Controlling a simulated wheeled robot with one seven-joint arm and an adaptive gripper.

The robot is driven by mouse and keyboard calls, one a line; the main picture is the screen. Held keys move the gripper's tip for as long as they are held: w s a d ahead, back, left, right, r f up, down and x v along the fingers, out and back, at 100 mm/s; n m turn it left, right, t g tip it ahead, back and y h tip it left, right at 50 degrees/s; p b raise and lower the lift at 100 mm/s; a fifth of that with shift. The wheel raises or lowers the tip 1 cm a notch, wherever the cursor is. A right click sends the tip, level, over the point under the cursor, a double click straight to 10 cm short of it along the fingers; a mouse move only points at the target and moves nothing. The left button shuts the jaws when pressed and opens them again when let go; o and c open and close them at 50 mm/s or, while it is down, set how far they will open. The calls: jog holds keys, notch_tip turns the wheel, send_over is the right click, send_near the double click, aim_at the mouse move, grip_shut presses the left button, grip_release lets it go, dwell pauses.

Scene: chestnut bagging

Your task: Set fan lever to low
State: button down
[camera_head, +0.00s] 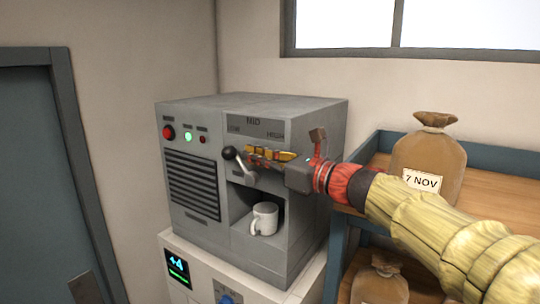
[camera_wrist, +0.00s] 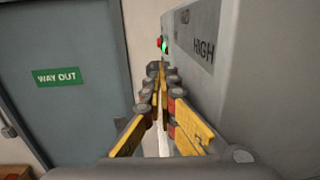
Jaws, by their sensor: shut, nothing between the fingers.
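The fan lever (camera_head: 230,154) is a metal rod with a black knob on the front of the grey machine (camera_head: 302,195). It leans out to the left, its knob below the LOW marking (camera_head: 233,128). The MID (camera_head: 253,121) and HIGH (camera_head: 275,136) markings are to its right. My gripper (camera_head: 251,155) has yellow and red fingers and is shut and empty. Its fingertips are just right of the knob, above the rod; I cannot tell whether they touch it.
A white mug (camera_head: 264,218) stands in the machine's recess below the lever. A blue-edged shelf (camera_head: 376,143) at right holds a brown sack (camera_head: 428,160) labelled 7 NOV. A blue door (camera_head: 30,170) is at left; its WAY OUT sign (camera_wrist: 57,77) shows in the wrist view.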

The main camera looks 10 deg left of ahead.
jog(key=shift+x, duration=0.75)
jog(key=shift+w+a, duration=0.15)
jog(key=shift+a, duration=0.3)
jog(key=shift+d+r, duration=0.1)
jog(key=shift+d, duration=0.1)
